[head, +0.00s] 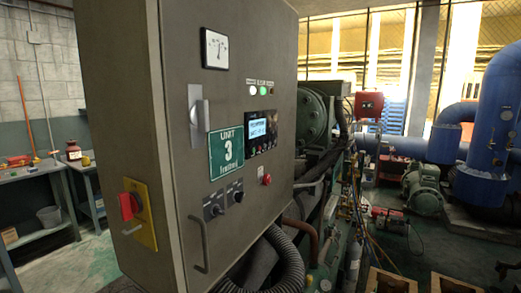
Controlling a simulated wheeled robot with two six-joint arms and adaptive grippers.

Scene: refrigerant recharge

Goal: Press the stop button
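A grey control cabinet (228,95) fills the middle of the head view, seen at an angle. A red round button (267,179) sits low on its front face near the right edge; it looks like a stop button, but its label is too small to read. A control panel with a lit blue display (258,128) and small buttons is above it. Neither of my grippers is in view.
A green "UNIT 3" sign (226,152), two black knobs (235,191), a silver handle (200,124) and a red switch on a yellow plate (131,206) are on the cabinet. Workbenches (40,176) stand left; machinery and blue pipes (490,120) stand right.

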